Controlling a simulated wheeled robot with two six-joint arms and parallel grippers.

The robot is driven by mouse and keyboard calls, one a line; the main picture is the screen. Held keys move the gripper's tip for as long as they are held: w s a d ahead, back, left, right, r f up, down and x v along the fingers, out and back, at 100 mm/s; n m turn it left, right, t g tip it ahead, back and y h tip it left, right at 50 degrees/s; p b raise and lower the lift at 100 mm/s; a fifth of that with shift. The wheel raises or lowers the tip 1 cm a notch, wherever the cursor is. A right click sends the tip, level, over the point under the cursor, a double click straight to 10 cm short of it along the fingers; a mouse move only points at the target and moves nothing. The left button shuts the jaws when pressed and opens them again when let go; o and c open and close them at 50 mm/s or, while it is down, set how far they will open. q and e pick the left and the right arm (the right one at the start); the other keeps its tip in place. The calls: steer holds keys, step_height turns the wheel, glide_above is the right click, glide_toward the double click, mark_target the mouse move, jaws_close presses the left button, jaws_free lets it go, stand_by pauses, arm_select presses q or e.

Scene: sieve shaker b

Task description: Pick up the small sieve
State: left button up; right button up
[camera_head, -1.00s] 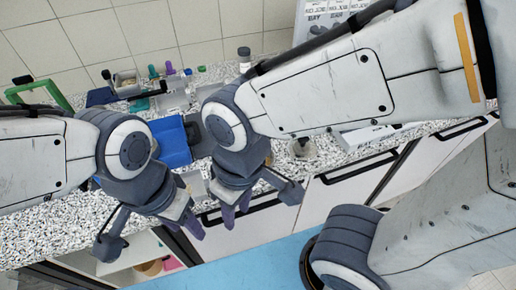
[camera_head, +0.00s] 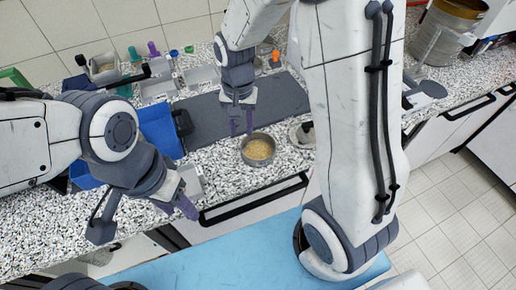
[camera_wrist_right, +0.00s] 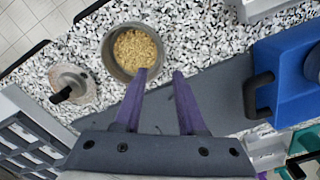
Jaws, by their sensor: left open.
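A small round metal sieve (camera_head: 258,149), holding tan grains, stands on the speckled counter near its front edge. It also shows in the right wrist view (camera_wrist_right: 134,52). My right gripper (camera_head: 240,125) points down just behind the sieve; its purple fingers are apart with nothing between them. In the right wrist view my right gripper (camera_wrist_right: 160,72) has one fingertip overlapping the sieve's near rim; I cannot tell whether it touches. My left gripper (camera_head: 150,216) is open and empty at the counter's front edge, left of the sieve.
A grey mat (camera_head: 210,115) lies behind the sieve. A blue case (camera_head: 160,130) with a dark handle stands to its left. A lidded round item (camera_wrist_right: 74,85) with a black knob sits close beside the sieve.

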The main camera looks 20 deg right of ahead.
mark_target(258, 150)
steer(key=shift+a+f+p, duration=0.15)
steer(key=shift+f+p, duration=0.15)
steer(key=shift+f, duration=1.45)
steer(key=shift+a+f+p, duration=0.1)
steer(key=shift+f+p, duration=0.15)
steer(key=shift+f, duration=1.45)
jaws_close()
